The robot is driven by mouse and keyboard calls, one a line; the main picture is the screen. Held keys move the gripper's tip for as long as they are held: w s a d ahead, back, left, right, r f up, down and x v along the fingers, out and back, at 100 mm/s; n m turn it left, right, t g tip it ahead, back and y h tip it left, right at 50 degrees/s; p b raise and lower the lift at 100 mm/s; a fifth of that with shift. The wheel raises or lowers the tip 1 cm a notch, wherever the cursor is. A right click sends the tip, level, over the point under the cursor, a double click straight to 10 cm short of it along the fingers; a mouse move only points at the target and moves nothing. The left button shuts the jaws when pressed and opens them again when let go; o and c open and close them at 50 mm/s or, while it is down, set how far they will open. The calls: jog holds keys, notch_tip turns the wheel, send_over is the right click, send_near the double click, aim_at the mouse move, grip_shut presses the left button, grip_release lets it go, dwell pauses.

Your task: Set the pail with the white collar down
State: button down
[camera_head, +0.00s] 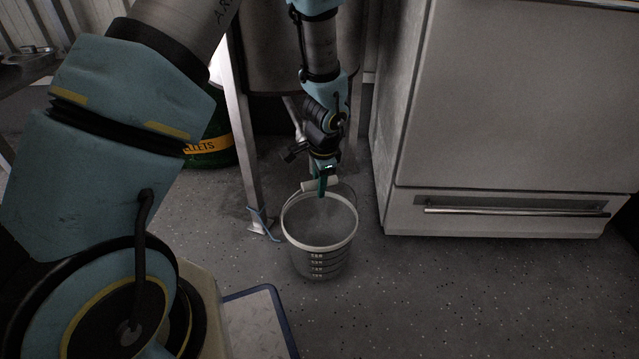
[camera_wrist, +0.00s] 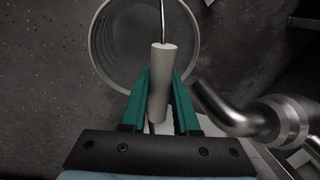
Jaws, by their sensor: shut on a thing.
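The pail (camera_head: 320,264) is a grey, see-through-looking bucket with a white collar (camera_head: 322,249) around its rim and dark markings on its front. It is upright in the body camera view, and I cannot tell whether its base touches the floor. My gripper (camera_head: 321,190) is above the pail's far side, shut on the white grip of its raised bail handle. In the wrist view the pale grip (camera_wrist: 162,68) sits between the green fingers of my gripper (camera_wrist: 162,85). The pail's round rim (camera_wrist: 93,45) shows beyond it; the inside looks empty.
A white stove (camera_head: 510,100) with a drawer handle stands at right. A metal leg (camera_head: 243,130) with a blue-edged foot is just left of the pail. A green container (camera_head: 208,160) with a yellow band is behind. A blue-edged panel (camera_head: 258,318) lies front left. Speckled floor at front right is clear.

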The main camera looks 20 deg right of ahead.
jog(key=shift+f+b, duration=0.55)
jog(key=shift+f, duration=0.4)
dwell(0.5)
jog(key=c, duration=0.6)
grip_release()
notch_tip(320, 180, up, 11)
jog(key=s+p, duration=0.2)
jog(key=p, duration=0.3)
jog(key=w+a+r+n, duration=0.2)
jog(key=a+r+n, duration=0.3)
jog(key=a, duration=0.4)
jog(key=w+a+r+n, duration=0.1)
jog(key=a+r+n, duration=0.3)
jog(key=a, duration=0.4)
jog(key=s+a+r+n, duration=0.3)
jog(key=a+n, duration=0.1)
jog(key=a, duration=0.3)
jog(key=s+a+r+n, duration=0.3)
jog(key=a+n, duration=0.2)
jog(key=a, duration=0.2)
jog(key=shift+m, duration=0.3)
jog(key=r+p, duration=2.5)
jog(key=d+r+p, duration=0.1)
jog(key=r+p, duration=1.1)
jog(key=p, duration=0.1)
jog(key=shift+w+r, duration=0.15)
jog(key=shift+w, duration=0.25)
